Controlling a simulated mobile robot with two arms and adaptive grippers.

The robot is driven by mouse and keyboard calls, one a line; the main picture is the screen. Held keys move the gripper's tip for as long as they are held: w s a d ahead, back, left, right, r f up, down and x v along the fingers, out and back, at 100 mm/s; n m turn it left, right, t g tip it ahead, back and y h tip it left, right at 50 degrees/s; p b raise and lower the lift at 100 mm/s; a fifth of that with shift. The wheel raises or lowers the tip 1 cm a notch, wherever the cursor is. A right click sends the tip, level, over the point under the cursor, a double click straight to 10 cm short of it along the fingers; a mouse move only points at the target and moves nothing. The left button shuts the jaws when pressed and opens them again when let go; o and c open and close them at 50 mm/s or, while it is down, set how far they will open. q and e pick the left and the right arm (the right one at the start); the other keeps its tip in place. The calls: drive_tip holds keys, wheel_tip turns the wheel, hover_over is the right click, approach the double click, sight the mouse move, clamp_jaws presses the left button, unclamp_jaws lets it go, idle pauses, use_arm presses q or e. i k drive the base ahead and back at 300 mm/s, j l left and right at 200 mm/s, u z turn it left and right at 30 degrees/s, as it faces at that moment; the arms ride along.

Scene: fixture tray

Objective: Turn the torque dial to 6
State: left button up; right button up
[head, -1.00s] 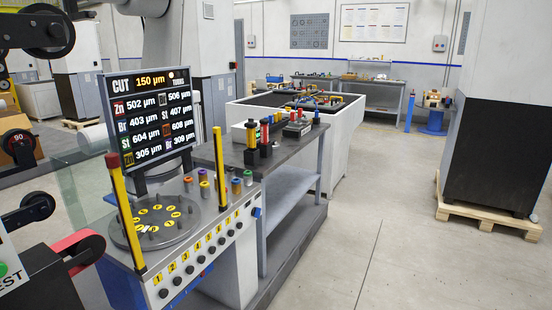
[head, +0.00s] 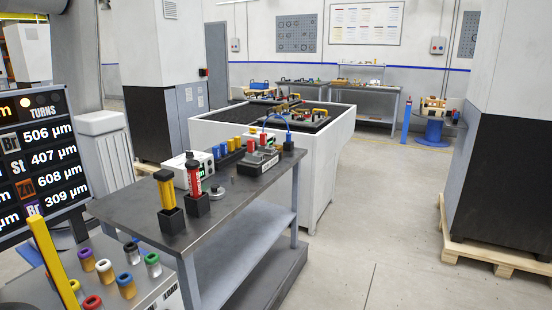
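No torque dial with a readable 6 can be made out in the head view. On the grey bench (head: 235,200) stand a yellow tool (head: 166,190) and a red tool (head: 193,174), each upright in a black holder. Behind them is a small white box (head: 178,166) with a green-lit face. A small grey round piece (head: 217,193) lies on the bench to the right of the red tool. A grey device (head: 256,162) with coloured parts on top sits farther back. Which of these bears the dial is too small to tell. Neither of my grippers is in view.
A black display (head: 40,160) stands at the left, above a panel with several coloured sockets (head: 126,284) and a yellow post (head: 53,262). A white bin table (head: 317,150) is behind the bench. A black-and-white cabinet (head: 510,150) on a pallet stands right. The floor between is clear.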

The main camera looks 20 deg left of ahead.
sight(190, 155)
drive_tip(key=i+l+u, duration=0.1)
drive_tip(key=i+u, duration=0.3)
drive_tip(key=i+l+u, duration=0.2)
drive_tip(key=i+u, duration=0.2)
drive_tip(key=i+l+u, duration=0.45)
drive_tip(key=j, duration=0.1)
